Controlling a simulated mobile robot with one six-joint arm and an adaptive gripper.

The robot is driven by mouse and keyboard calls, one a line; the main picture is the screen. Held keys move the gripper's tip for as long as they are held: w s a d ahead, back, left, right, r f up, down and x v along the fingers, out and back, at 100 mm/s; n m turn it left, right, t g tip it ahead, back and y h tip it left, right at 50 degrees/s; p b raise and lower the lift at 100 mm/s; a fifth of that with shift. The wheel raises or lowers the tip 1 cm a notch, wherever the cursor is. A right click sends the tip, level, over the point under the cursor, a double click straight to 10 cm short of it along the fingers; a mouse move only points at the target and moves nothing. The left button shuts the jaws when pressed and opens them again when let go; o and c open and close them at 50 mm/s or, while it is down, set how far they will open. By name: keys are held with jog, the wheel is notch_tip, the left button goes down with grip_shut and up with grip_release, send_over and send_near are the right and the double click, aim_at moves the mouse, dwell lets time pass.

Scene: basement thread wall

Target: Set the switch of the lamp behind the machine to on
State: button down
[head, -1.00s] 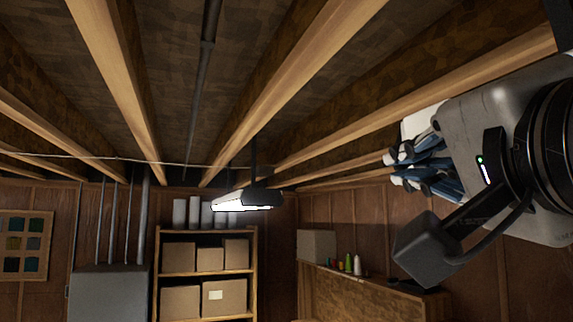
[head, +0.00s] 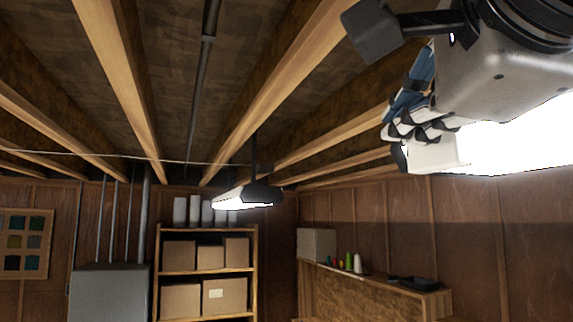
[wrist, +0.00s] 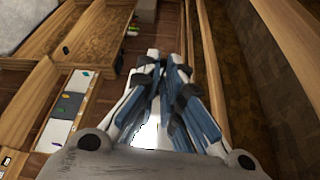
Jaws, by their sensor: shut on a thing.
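My gripper (head: 408,128) is high at the upper right of the head view, its blue and white fingers against a white block-like part (head: 438,154). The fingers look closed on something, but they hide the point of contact. A large glowing white surface (head: 520,142), seemingly a lit lamp, spreads right of that part, partly covered by my gripper. In the wrist view, a bright white patch (wrist: 148,132) shows between the fingers. A second, hanging lamp (head: 245,198) glows at the middle of the head view. No switch can be made out, and I cannot identify the machine.
Wooden ceiling beams (head: 280,80) run close above. A shelf (head: 206,271) with cardboard boxes and a grey cabinet (head: 108,292) stand at the back. A wooden bench (head: 370,285) with small bottles is along the right wall. The air between is mostly clear.

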jog(key=shift+d+r+m+g+p, duration=0.25)
jog(key=shift+r+m+g+p, duration=0.4)
jog(key=shift+m+p, duration=0.55)
jog(key=shift+y, duration=0.3)
jog(key=c, duration=2)
grip_release()
jog(key=shift+w, duration=0.1)
jog(key=shift+a+f, duration=0.1)
